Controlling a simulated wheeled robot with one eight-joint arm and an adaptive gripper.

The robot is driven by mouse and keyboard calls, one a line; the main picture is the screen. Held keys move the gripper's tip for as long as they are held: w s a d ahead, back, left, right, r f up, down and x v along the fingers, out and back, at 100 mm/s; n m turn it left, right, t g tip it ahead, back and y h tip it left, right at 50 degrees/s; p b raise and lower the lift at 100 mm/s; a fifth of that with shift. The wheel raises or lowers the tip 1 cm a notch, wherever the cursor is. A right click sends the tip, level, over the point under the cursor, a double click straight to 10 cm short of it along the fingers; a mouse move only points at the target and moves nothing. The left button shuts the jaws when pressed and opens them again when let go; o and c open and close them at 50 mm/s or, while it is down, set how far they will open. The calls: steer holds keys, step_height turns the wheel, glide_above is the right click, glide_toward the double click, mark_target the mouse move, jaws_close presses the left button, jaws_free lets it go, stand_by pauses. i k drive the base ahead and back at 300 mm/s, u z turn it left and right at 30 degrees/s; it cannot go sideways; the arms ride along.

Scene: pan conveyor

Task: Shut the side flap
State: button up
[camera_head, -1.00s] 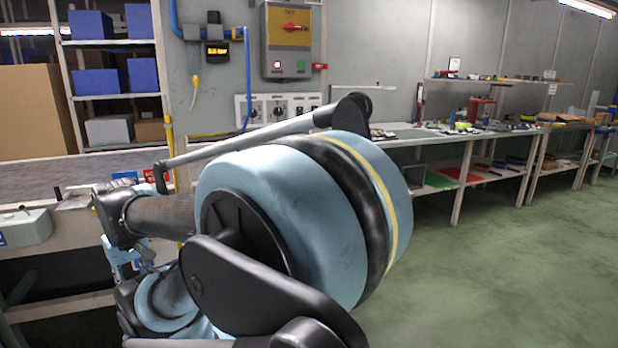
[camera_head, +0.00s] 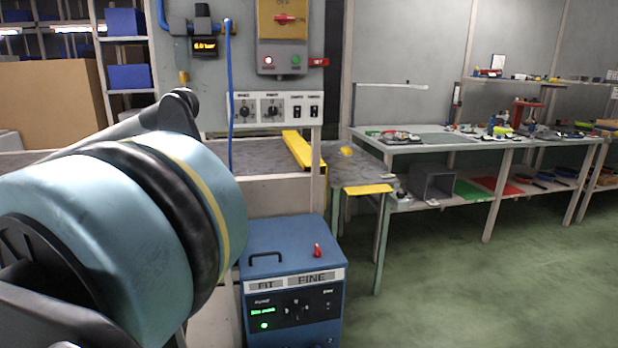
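A grey, worn panel (camera_head: 350,170) sticks out at the right end of the conveyor counter, with a yellow strip (camera_head: 362,189) along its front edge. It lies about level and looks like the side flap, but I cannot be sure. A yellow bar (camera_head: 298,150) lies across the counter at the panel's left. My gripper is out of view; only a large light-blue joint and black links of my arm show at the left, hiding part of the counter.
A blue control box (camera_head: 292,285) with a handle and red knob stands below the counter. A switch panel (camera_head: 276,108) hangs above. A workbench (camera_head: 430,145) with shelves stands at the right. The green floor (camera_head: 470,290) is open at the right.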

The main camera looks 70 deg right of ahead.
mark_target(357, 191)
steer(key=u, duration=0.2)
steer(key=k, duration=2.85)
steer(key=z, duration=2.25)
steer(key=i, duration=1)
steer(key=u, duration=0.05)
